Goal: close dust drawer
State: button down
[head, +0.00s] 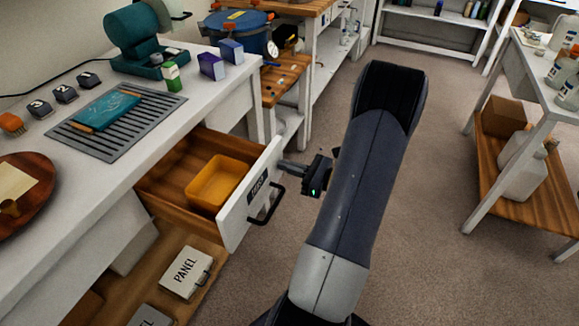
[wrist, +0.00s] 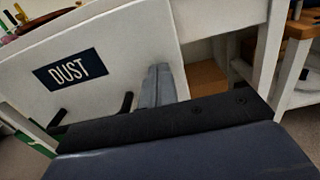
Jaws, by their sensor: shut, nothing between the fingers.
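The dust drawer (head: 250,194) is pulled out from under the white bench, its wooden inside showing. Its white front bears a dark DUST label, which reads clearly in the wrist view (wrist: 72,70). A black bar handle (head: 268,205) is on the front. An orange-yellow bin (head: 219,181) sits inside the drawer. My gripper (head: 284,167) is shut and empty, at the far upper end of the drawer front. In the wrist view the closed fingers (wrist: 157,86) lie over the front, beside the label; I cannot tell whether they touch it.
The white bench (head: 60,187) holds a grey slatted grille (head: 72,133) with a teal panel, a teal machine (head: 133,40) and small boxes. A lower shelf holds a box marked PANEL (head: 186,272). Open carpet lies right of the drawer, up to another table (head: 545,85).

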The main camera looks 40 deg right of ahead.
aim_at(211, 142)
jog(key=b+x, duration=0.2)
jog(key=x, duration=2.3)
jog(key=shift+b, duration=0.4)
jog(key=shift+w+a+r, duration=0.1)
jog(key=shift+w+r, duration=0.1)
jog(key=shift+w, duration=0.05)
jog(key=shift+r, duration=0.1)
